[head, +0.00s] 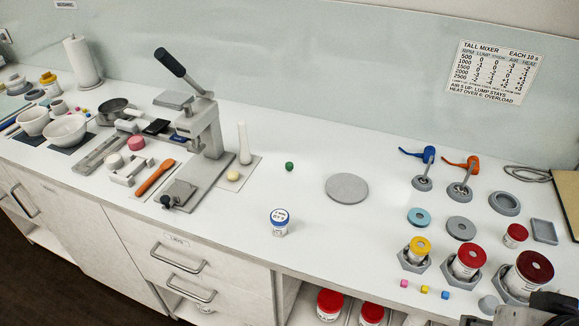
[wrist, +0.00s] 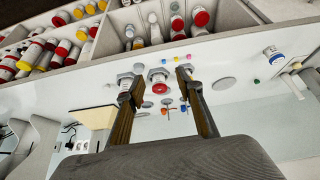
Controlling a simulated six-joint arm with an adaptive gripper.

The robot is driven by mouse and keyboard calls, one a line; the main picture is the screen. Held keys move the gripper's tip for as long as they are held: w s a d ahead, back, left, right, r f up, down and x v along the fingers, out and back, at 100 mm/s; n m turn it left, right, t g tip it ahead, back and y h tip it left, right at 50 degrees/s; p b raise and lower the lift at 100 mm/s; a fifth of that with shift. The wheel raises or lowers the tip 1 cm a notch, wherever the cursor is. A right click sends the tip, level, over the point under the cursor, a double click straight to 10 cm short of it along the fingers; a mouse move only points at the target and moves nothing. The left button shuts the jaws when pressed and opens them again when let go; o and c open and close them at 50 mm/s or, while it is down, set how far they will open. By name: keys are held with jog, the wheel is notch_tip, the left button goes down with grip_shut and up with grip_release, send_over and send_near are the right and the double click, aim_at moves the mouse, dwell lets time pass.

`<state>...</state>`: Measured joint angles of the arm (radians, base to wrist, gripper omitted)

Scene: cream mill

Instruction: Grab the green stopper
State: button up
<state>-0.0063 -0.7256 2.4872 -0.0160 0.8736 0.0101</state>
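The green stopper (head: 289,166) is a small dark-green round piece standing alone on the white counter in the head view, between the press and a flat grey disc. It also shows as a tiny green dot at the right of the wrist view (wrist: 257,81). My gripper (wrist: 161,72) is open, its two fingers apart with nothing held between them. A red-lidded jar shows beyond the gap, well away from the fingers. The stopper lies to the right of the fingers in the wrist view, far from them. In the head view only dark arm parts show at the lower right corner.
Jars in holders crowd the right end. Counter around the stopper is clear.

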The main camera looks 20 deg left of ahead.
jog(key=w+a+r+n+t+y, duration=0.15)
jog(key=w+a, duration=0.35)
jog(key=w, duration=1.1)
jog(key=w+a+n+t, duration=0.3)
jog(key=w+a, duration=0.3)
jog(key=w, duration=1.1)
jog(key=n+g+y, duration=0.3)
jog(key=n+y, duration=0.4)
jog(key=y, duration=0.2)
send_near(291, 165)
jog(key=shift+w+a+f, duration=0.4)
jog(key=shift+a+f, duration=0.05)
jog(key=shift+w+a, duration=0.1)
jog(key=shift+x, duration=1.2)
